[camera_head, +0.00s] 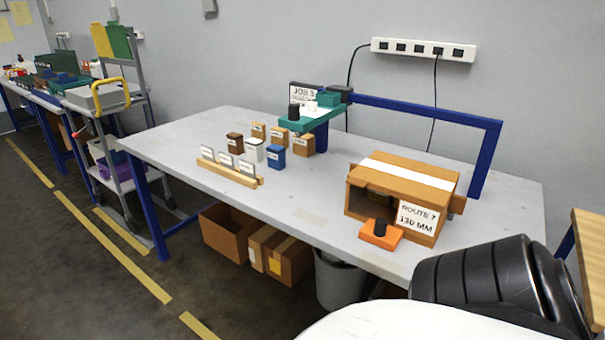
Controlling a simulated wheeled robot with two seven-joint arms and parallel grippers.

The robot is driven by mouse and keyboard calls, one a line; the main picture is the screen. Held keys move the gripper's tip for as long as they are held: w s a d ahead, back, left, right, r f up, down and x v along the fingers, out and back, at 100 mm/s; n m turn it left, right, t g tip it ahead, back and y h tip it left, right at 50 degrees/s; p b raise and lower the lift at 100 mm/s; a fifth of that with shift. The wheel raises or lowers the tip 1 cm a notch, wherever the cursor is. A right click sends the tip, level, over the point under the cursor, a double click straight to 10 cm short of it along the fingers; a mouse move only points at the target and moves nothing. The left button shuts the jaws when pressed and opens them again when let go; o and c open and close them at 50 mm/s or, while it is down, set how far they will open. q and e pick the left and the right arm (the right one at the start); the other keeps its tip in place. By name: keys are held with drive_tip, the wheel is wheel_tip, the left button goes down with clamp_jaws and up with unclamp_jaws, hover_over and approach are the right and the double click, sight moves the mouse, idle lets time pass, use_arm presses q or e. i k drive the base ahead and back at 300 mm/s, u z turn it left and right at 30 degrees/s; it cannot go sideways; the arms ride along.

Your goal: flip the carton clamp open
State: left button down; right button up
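A brown open-fronted box (425,180) with a white strip on top stands on the right part of the grey table. Its label (415,217) reads "ROUTE 7 130 MM". An orange block with a black knob (380,233) sits at its front lower edge; I cannot tell whether this is the carton clamp. The inside of the box is dark, and what lies in it is hard to make out. Neither of my grippers is in view. A black part of my own arm fills the lower right corner, close to the table's front edge.
Several small boxes, including a blue one (275,156), stand mid-table behind a wooden card rack (230,174). The table (300,205) is clear between rack and brown box.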

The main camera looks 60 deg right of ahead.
sight(377, 233)
drive_tip(key=i, duration=1.15)
drive_tip(key=z, duration=3.65)
